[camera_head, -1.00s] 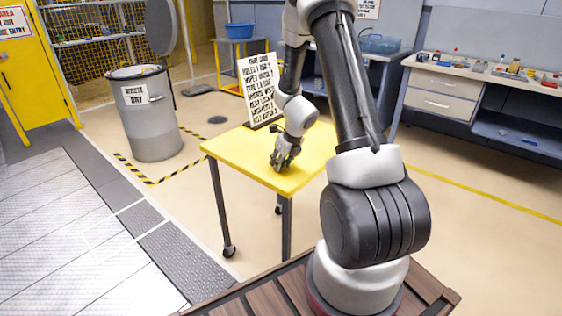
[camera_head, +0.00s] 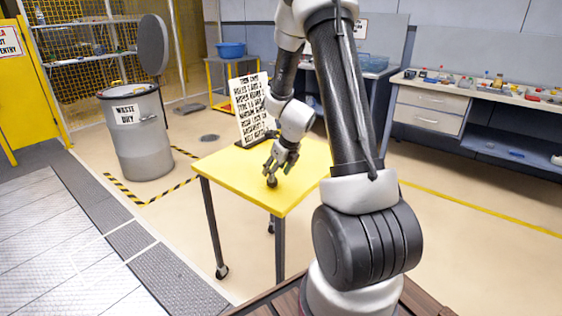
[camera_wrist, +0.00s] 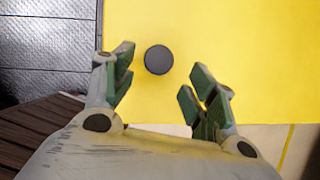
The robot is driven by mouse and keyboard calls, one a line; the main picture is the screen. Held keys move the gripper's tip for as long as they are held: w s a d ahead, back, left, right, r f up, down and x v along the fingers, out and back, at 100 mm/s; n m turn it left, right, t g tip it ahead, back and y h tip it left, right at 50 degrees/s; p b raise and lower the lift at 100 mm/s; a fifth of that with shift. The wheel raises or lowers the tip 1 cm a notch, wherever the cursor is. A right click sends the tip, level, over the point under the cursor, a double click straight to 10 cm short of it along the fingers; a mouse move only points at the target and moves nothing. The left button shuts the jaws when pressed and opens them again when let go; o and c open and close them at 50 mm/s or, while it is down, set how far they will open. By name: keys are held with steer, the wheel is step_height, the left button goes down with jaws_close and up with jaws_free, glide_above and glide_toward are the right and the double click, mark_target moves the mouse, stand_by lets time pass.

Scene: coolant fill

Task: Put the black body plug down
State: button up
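The black body plug (camera_wrist: 159,59) lies on the yellow table (camera_wrist: 270,60) near its front edge. In the wrist view it shows as a dark round disc. In the head view it is a small dark spot (camera_head: 272,182) just below my gripper (camera_head: 279,170). My gripper also shows in the wrist view (camera_wrist: 155,82), with its green-padded fingers spread apart on either side of the plug. There is clear yellow between the plug and both fingers, so they are not touching it.
A printed sign (camera_head: 250,108) stands at the back of the table. A grey waste bin (camera_head: 141,135) with its lid raised stands to the left. A workbench (camera_head: 430,108) with small items runs along the right. The table top around the plug is clear.

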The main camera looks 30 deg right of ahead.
steer(key=s+a+r+n, duration=0.3)
steer(key=s+r+n, duration=0.3)
steer(key=r+n, duration=0.25)
steer(key=s+a+r+n, duration=0.4)
steer(key=s+r+n, duration=0.25)
steer(key=r, duration=0.35)
steer(key=s+r+n, duration=0.3)
steer(key=s+n, duration=0.5)
steer(key=n, duration=0.1)
steer(key=s+r+n, duration=0.3)
steer(key=s+n, duration=0.5)
steer(key=n, duration=0.2)
steer(key=shift+a+r+g+h, duration=0.3)
steer(key=shift+a+r+h, duration=0.05)
steer(key=shift+h, duration=0.05)
